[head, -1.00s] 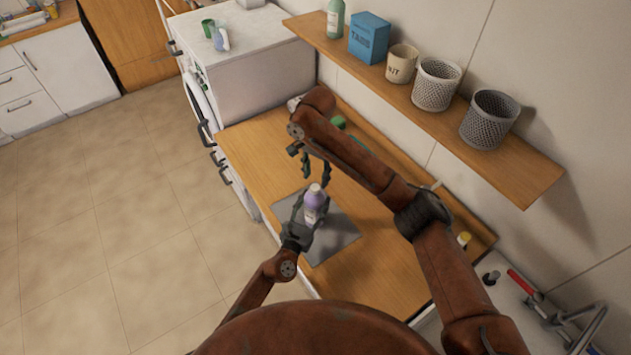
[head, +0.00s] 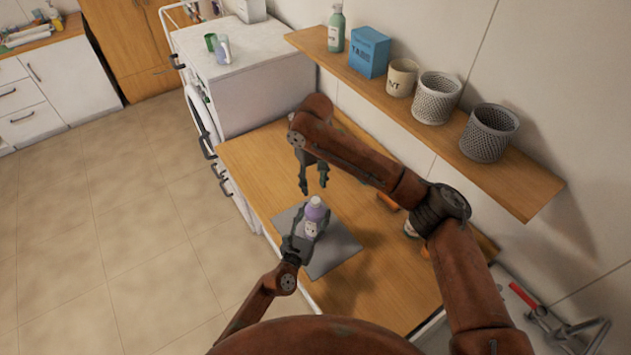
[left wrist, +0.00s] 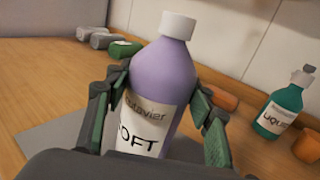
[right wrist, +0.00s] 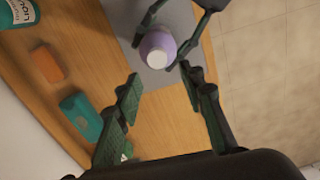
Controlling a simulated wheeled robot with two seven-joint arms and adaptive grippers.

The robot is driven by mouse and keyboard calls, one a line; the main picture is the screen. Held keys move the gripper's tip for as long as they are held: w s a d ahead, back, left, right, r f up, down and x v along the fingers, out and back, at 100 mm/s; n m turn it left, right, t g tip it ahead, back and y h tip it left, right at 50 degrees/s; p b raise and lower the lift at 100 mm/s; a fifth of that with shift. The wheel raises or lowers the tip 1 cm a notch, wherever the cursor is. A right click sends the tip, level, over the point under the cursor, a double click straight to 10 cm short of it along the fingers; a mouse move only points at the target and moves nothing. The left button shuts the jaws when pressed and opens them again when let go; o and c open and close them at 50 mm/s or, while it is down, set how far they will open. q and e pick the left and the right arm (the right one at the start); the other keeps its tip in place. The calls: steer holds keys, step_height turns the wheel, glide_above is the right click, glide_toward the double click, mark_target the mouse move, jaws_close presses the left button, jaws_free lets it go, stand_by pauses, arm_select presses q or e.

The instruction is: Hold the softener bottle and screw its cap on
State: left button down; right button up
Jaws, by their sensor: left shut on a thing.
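The purple softener bottle (head: 309,228) stands upright over the grey mat (head: 337,250), its white cap on its neck. The left wrist view shows the bottle (left wrist: 165,85) and cap (left wrist: 178,25) close up; I cannot tell how tight the cap is. My left gripper (head: 304,240) is shut around the bottle's body, a finger on each side. My right gripper (head: 314,190) is open and empty, pointing down just above and behind the bottle. In the right wrist view, the cap (right wrist: 159,57) lies beyond the open fingers, apart from them.
A teal block (right wrist: 81,117) also lies there. The wall shelf (head: 430,115) holds a bottle, a blue box, a mug and two mesh baskets.

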mark_target(315, 200)
arm_select(q)
steer(key=shift+a+f, duration=0.1)
steer(key=shift+f, duration=0.25)
arm_select(e)
steer(key=n, duration=0.4)
steer(key=shift+d+r, duration=0.1)
steer(key=shift+r, duration=0.2)
steer(key=n, duration=0.6)
steer(key=shift+s+d+r, duration=0.15)
steer(key=shift+r, duration=0.1)
steer(key=shift+s+f, duration=0.1)
steer(key=shift+f, duration=3.9)
steer(key=shift+c, duration=0.7)
jaws_close()
steer(key=shift+o, duration=1.5)
jaws_free()
